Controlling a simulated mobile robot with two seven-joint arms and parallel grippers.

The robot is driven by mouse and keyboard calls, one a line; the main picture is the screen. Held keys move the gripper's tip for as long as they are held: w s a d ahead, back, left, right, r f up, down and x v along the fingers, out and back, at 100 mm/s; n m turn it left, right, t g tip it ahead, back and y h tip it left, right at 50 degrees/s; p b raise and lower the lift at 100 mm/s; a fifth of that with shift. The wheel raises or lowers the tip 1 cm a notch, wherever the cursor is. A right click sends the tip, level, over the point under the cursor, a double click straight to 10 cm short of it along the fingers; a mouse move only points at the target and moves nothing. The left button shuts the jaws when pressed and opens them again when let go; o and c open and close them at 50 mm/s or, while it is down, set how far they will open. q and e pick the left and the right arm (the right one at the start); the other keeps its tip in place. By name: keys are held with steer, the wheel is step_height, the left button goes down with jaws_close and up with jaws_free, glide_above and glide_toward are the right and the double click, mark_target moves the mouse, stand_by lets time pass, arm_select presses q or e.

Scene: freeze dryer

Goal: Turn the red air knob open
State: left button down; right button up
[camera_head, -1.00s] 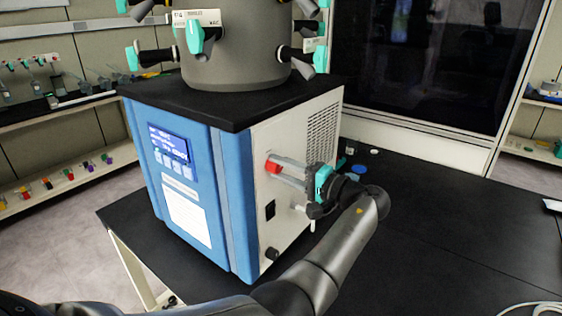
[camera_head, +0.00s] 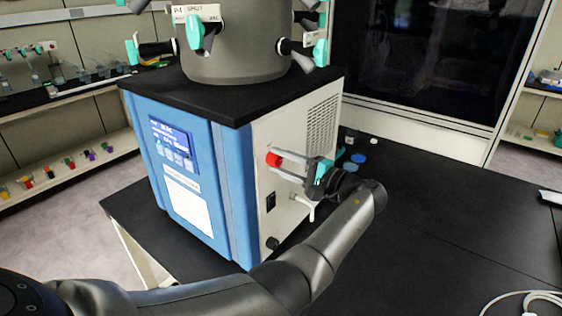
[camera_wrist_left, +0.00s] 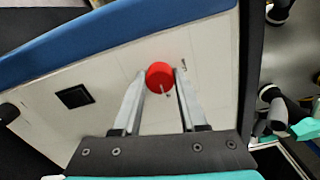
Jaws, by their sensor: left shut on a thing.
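The red air knob (camera_head: 273,159) is on the white side panel of the blue freeze dryer (camera_head: 215,190). My left gripper (camera_head: 280,161) reaches it from the right, and its two fingers are shut on the knob. In the left wrist view the round red knob (camera_wrist_left: 159,76) sits between the fingertips of my left gripper (camera_wrist_left: 163,75), with a finger on either side. A small pale pin or mark shows at the knob's lower edge. My right gripper is in no view.
A black switch (camera_head: 271,201) and a pale spout (camera_head: 304,203) are on the same panel, below the knob. A grey drum with turquoise-handled valves (camera_head: 235,45) stands on top. Blue and white caps (camera_head: 358,158) lie behind my wrist.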

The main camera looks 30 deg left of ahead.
arm_select(q)
steer(key=shift+r, duration=0.1)
steer(key=shift+c, duration=2.2)
jaws_free()
steer(key=shift+d, duration=0.1)
steer(key=s+d+b, duration=0.1)
steer(key=d+b, duration=0.3)
steer(key=d, duration=1.1)
steer(key=shift+s, duration=0.1)
